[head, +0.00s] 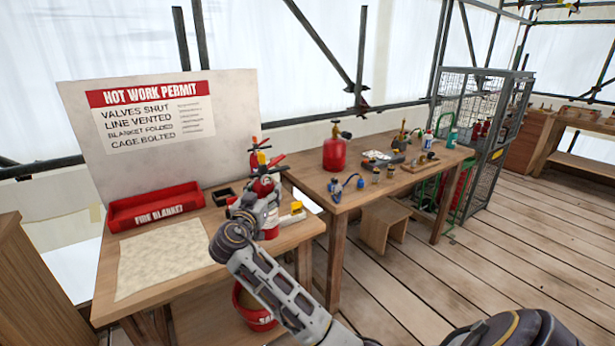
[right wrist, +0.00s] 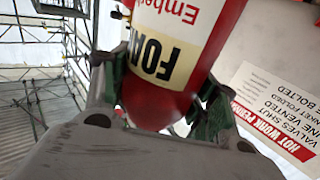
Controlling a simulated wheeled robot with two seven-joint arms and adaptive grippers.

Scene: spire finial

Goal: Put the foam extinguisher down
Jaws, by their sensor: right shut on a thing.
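The foam extinguisher, a red cylinder with a cream band reading "FOA", fills the middle of the right wrist view (right wrist: 155,103) between my two green-grey fingers. My right gripper (head: 262,205) is shut on it at the right end of the near table. In the head view my gripper and wrist cover much of the extinguisher; a red lower part (head: 272,232) shows beside the wrist. Whether its base touches the tabletop is hidden. Other red extinguisher parts with a black top and red lever (head: 264,181) show just behind. My left gripper is not in view.
The near table (head: 215,258) holds a red fire blanket tray (head: 156,209), a beige cloth (head: 165,258), a small black tray (head: 223,196) and a yellow item (head: 296,207). The second table (head: 345,190) carries a red gas canister (head: 337,154) and small fittings. A red bucket (head: 253,312) sits below.

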